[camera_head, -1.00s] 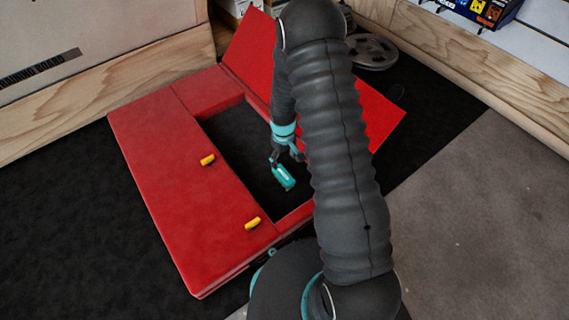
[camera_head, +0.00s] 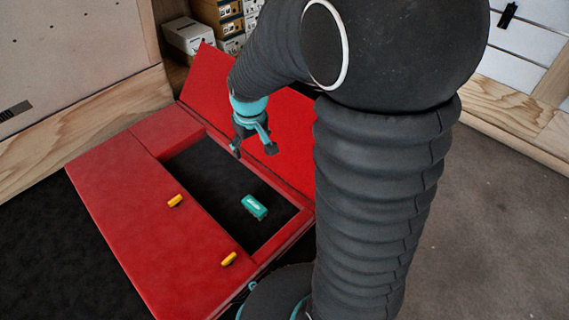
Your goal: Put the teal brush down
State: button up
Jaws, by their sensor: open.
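The teal brush (camera_head: 255,207) lies on the dark floor of the opening in the red box (camera_head: 120,215), toward the opening's near right part. My gripper (camera_head: 254,151) is open and empty. It hangs in the picture above and behind the brush, apart from it, in front of the raised red lid (camera_head: 290,130). Nothing covers the brush in this view.
Two yellow handles (camera_head: 175,201) (camera_head: 229,259) lie on the box's flat red top. The open lid leans up at the back of the box. White and brown boxes (camera_head: 215,20) stand on shelving behind. Grey floor (camera_head: 480,220) at right is clear.

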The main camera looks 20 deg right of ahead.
jog(key=s+r+m+t, duration=0.1)
jog(key=s+r, duration=0.5)
jog(key=s, duration=0.4)
jog(key=s+r+m+t, duration=0.1)
jog(key=s+r+t, duration=0.1)
jog(key=s+r, duration=0.5)
jog(key=s, duration=0.3)
jog(key=shift+s+d+r, duration=0.15)
jog(key=shift+s+r, duration=0.1)
jog(key=shift+s, duration=0.1)
